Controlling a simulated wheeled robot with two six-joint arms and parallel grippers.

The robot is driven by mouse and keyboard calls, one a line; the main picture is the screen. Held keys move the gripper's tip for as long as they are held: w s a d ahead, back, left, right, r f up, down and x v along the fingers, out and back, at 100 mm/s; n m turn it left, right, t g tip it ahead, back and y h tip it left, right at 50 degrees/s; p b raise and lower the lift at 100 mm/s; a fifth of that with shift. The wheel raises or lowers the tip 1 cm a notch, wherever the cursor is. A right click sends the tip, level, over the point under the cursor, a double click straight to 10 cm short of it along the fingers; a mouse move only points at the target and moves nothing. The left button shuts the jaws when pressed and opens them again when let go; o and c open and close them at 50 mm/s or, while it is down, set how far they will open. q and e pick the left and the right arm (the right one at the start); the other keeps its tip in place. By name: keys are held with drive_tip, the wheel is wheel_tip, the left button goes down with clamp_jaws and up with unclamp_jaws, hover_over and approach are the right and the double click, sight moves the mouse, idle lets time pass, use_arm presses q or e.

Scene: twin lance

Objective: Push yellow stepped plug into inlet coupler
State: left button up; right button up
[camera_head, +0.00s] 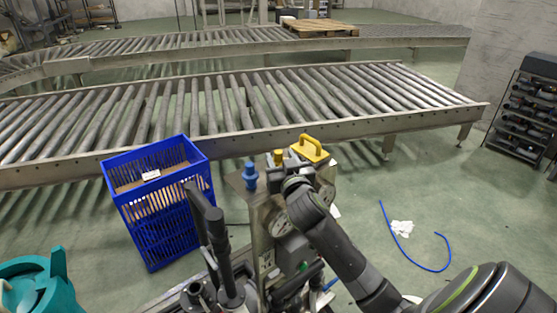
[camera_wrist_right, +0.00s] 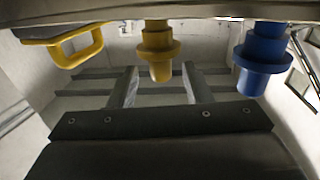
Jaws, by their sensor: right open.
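The yellow stepped plug (camera_head: 278,157) stands upright on top of the metal stand, between a blue stepped piece (camera_head: 250,174) and a yellow handle (camera_head: 312,148). My right gripper (camera_head: 284,172) is just in front of the plug. In the right wrist view, which looks inverted, the plug (camera_wrist_right: 158,52) lies centred ahead of my open right fingers (camera_wrist_right: 160,86), with nothing between them. The plug's narrow end shows near the fingertips; contact cannot be told. I cannot pick out the inlet coupler with certainty.
The metal stand (camera_head: 263,222) carries gauges and fittings on its front. A blue crate (camera_head: 165,215) stands to its left. A roller conveyor (camera_head: 225,108) runs behind. A blue hose (camera_head: 410,262) and white rag (camera_head: 402,228) lie on open floor at right.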

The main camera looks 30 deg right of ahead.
drive_tip(key=shift+x, duration=1.3)
clamp_jaws()
